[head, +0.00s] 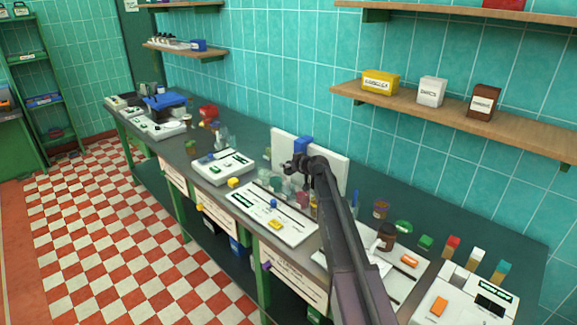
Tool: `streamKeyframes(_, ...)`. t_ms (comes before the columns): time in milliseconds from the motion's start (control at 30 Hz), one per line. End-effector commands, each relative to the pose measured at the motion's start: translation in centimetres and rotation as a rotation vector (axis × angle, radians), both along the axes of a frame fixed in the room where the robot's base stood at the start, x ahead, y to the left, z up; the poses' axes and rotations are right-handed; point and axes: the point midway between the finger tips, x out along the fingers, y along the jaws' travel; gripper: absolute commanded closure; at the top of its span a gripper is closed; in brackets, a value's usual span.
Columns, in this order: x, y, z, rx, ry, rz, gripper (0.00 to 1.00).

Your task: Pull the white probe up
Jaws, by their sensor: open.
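A small white-topped block (476,256), likely the white probe, stands upright at the right end of the bench. It is between a red-topped one (452,244) and a teal-topped one (501,269), behind a white device (465,300) with an orange button and dark display. My gripper (292,172) is small and dark in the picture, over the middle of the bench in front of a white upright panel (338,171). It is open and well to the left of the white probe, apart from it. My arm hides part of the bench.
Glass vessels (303,198), a brown jar (387,236) and green-lidded pots (403,227) crowd the bench near my arm. White devices stand farther left. A wooden shelf (540,137) with boxes hangs above the right side. The checkered floor (120,240) is clear.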

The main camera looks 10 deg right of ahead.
Motion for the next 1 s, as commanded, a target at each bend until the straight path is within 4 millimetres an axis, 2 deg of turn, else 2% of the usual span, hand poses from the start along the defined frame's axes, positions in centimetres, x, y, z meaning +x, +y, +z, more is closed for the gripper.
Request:
streamKeyframes(233, 0.0, 0.1, 0.0, 0.000, 0.000, 0.001, 0.32)
streamKeyframes(267, 0.0, 0.1, 0.0, 0.000, 0.000, 0.001, 0.38)
streamKeyframes(467, 0.0, 0.1, 0.0, 0.000, 0.000, 0.001, 0.97)
streamKeyframes(500, 0.0, 0.1, 0.0, 0.000, 0.000, 0.001, 1.00)
streamKeyframes(767, 0.0, 0.1, 0.4, 0.000, 0.000, 0.001, 1.00)
streamKeyframes(1000, 0.0, 0.2, 2.3, 0.000, 0.000, 0.001, 1.00)
